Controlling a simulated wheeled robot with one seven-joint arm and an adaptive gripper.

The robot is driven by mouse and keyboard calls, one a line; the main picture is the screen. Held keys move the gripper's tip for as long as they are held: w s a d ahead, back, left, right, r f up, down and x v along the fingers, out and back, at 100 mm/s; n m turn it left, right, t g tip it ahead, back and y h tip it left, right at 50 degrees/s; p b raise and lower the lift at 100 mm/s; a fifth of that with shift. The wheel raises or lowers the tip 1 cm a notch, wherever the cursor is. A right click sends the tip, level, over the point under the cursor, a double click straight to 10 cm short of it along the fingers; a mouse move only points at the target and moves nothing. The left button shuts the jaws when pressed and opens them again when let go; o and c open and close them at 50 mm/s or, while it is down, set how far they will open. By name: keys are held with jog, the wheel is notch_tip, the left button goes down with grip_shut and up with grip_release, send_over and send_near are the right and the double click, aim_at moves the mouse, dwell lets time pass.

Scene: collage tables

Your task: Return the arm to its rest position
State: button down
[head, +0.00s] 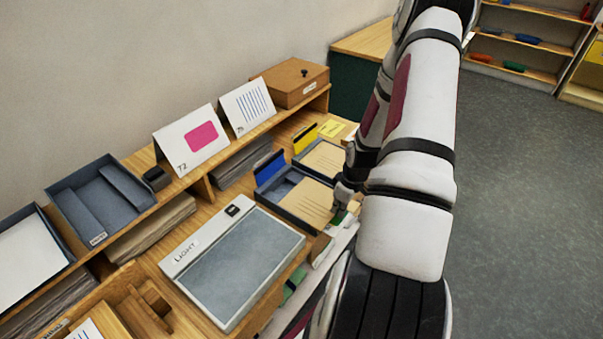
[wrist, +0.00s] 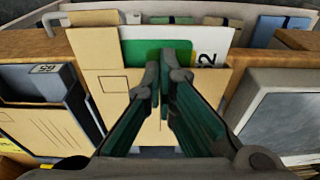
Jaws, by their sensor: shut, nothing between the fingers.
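My arm (head: 415,190) is white and grey and reaches down across the head view from the top right. My gripper (wrist: 163,62) is shut, its two dark green fingers meeting at the tips with nothing between them. In the wrist view the fingertips overlap a white card (wrist: 204,38) with a green patch, which stands by a brown envelope (wrist: 95,45). I cannot tell whether they touch. In the head view the fingers are mostly hidden beside the arm, near the right edge of the table.
A blue-grey tray with a brown envelope (head: 305,199) lies close left of my gripper. The light panel (head: 235,270) is nearer, on the wooden table. Standing cards (head: 190,139) and a brown box (head: 291,82) are on the raised shelf. Grey floor (head: 510,200) is clear at right.

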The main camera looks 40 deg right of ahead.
jog(key=w+a+r+h, duration=0.1)
jog(key=w+a+r, duration=0.3)
jog(key=r, duration=0.6)
jog(key=w+a+r+h, duration=0.1)
jog(key=a+r, duration=0.4)
jog(key=r, duration=0.5)
jog(key=w+a+r, duration=0.3)
jog(key=a+r, duration=0.2)
jog(key=r, duration=0.5)
jog(key=s+a+r+t, duration=0.2)
jog(key=s+a+r, duration=0.5)
jog(key=a, duration=0.2)
jog(key=s+a+r+m+t+y, duration=0.1)
jog(key=s+a+r, duration=0.6)
jog(key=a, duration=0.3)
jog(key=shift+s+a+r+m+t+y, duration=0.15)
jog(key=shift+a+r+m+t+y, duration=0.2)
jog(key=shift+r, duration=0.2)
jog(key=shift+d, duration=0.1)
